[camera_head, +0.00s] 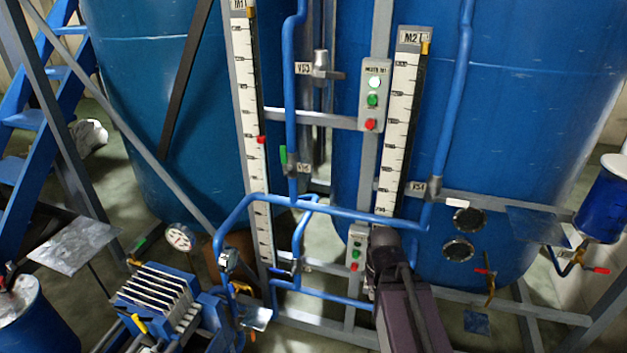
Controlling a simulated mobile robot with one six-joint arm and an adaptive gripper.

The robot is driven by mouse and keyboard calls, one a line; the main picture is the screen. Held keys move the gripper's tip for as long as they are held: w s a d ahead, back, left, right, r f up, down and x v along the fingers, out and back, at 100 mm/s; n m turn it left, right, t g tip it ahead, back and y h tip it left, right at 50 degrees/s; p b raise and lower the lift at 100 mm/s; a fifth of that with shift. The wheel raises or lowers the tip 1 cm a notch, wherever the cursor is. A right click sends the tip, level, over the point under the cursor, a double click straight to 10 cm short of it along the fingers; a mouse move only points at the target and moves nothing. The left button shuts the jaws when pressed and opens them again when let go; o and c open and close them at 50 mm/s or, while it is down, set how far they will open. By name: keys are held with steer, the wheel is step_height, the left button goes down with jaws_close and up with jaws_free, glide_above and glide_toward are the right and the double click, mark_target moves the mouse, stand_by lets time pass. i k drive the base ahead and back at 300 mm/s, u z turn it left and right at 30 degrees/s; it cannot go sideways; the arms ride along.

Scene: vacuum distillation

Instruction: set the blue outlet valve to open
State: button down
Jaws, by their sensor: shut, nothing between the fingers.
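A small valve with a dark blue handle (281,271) sits low on the blue pipework, left of the lower button box. It looks like the blue outlet valve, but it is too small to tell its setting. My gripper (384,240) is at the dark end of my arm, in the lower middle of the head view. It is to the right of this valve and apart from it. It is shut and empty, in front of the blue pipes. My arm hides part of the lower frame behind it.
Blue pipes (335,211) cross in front of two large blue tanks (150,90). Scale M1 (246,110) and scale M2 (398,130) stand upright. A button box (373,97) hangs between them. A filter press (158,300) and a gauge (179,237) are at lower left. Red-handled valves (486,272) are at right.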

mark_target(272, 269)
steer(key=z, duration=0.9)
steer(key=k, duration=0.5)
steer(key=u, duration=2.9)
steer(key=i, duration=0.1)
steer(key=z, duration=1.65)
